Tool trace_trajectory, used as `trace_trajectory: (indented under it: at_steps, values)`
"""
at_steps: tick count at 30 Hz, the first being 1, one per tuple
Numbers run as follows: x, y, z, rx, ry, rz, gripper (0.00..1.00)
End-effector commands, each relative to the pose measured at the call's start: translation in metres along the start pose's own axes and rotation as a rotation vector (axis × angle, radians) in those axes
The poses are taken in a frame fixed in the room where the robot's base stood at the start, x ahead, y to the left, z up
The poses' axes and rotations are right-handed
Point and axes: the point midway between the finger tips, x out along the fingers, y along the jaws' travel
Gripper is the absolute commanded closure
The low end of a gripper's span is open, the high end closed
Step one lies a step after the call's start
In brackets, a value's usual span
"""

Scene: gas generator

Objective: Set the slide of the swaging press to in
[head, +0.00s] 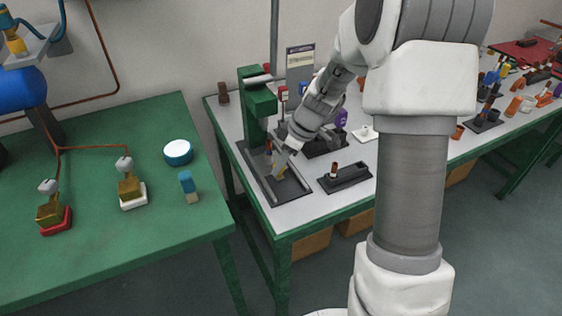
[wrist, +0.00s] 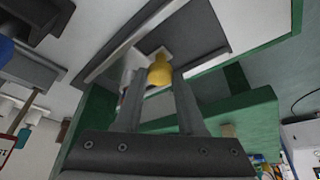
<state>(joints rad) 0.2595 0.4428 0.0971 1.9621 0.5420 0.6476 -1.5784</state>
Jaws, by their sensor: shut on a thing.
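The swaging press (head: 257,105) is a green upright frame on the left end of the grey-topped bench. A dark flat base with raised rails (head: 290,189) reaches forward from its foot. It also shows in the wrist view as a dark plate with a pale rail (wrist: 206,32). My gripper (head: 279,170) is low over this base. In the wrist view my gripper's fingers (wrist: 158,88) are shut on a yellow rounded knob (wrist: 160,73), which seems to belong to the slide. The slide itself is mostly hidden by the fingers, so its position is unclear.
A small black fixture (head: 345,179) with an upright peg stands right of the press base. A sign (head: 300,62) stands behind the press.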

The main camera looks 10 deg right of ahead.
Motion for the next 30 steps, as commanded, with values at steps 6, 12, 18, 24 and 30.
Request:
trace_trajectory:
  at_steps: [6, 12, 18, 24, 30]
  values:
    - [0.004, 0.01, -0.009, -0.002, 0.002, 0.002, 1.0]
    - [0.009, 0.024, -0.022, -0.001, 0.001, 0.002, 1.0]
    - [0.009, 0.026, -0.024, -0.001, 0.002, 0.006, 1.0]
    - [0.008, 0.026, -0.025, -0.002, 0.004, 0.008, 0.47]
    - [0.009, 0.025, -0.024, -0.001, 0.002, 0.004, 0.31]
